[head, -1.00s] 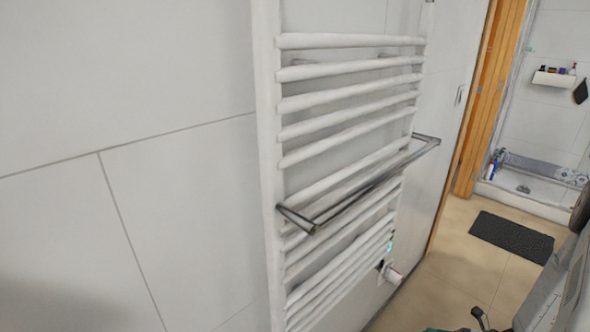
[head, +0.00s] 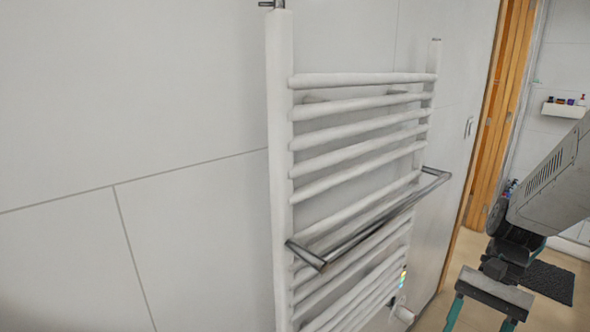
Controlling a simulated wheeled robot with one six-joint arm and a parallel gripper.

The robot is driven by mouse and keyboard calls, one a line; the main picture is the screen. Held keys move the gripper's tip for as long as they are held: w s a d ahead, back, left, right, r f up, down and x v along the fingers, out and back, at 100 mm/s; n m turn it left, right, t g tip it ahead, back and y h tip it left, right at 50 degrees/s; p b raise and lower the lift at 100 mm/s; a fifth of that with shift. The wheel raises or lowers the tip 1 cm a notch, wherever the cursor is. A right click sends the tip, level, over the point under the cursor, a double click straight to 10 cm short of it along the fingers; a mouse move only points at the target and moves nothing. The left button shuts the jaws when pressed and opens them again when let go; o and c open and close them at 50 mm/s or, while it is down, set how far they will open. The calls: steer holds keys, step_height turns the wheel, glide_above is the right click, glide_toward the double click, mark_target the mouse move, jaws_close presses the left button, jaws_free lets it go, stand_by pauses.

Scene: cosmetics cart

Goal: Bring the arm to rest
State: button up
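My arm (head: 545,190) comes in from the right edge, grey and bent downward. My gripper (head: 481,316) hangs at the lower right, with its two teal fingers apart. Floor shows between the fingers, and I see nothing held there. The fingertips run close to or past the bottom edge. The gripper shows to the right of the white towel radiator and appears clear of it.
A white towel radiator (head: 280,140) with several rungs stands on the tiled wall. A metal towel bar (head: 375,225) juts out from it. To the right are a wooden door frame (head: 497,100), a dark mat (head: 545,282) and a small shelf (head: 563,110) with bottles.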

steer(key=s+a+r+n+t+h, duration=0.2)
steer(key=s+a+r+n+t, duration=0.1)
steer(key=r, duration=0.3)
steer(key=s+a+r+n+t+h, duration=0.2)
steer(key=s+a+r+n+h, duration=0.1)
steer(key=s+a+r+n, duration=0.1)
step_height(320, 180, up, 3)
steer(key=shift+s+f+n+t, duration=0.2)
steer(key=shift+s+n+t, duration=0.2)
steer(key=shift+n, duration=0.2)
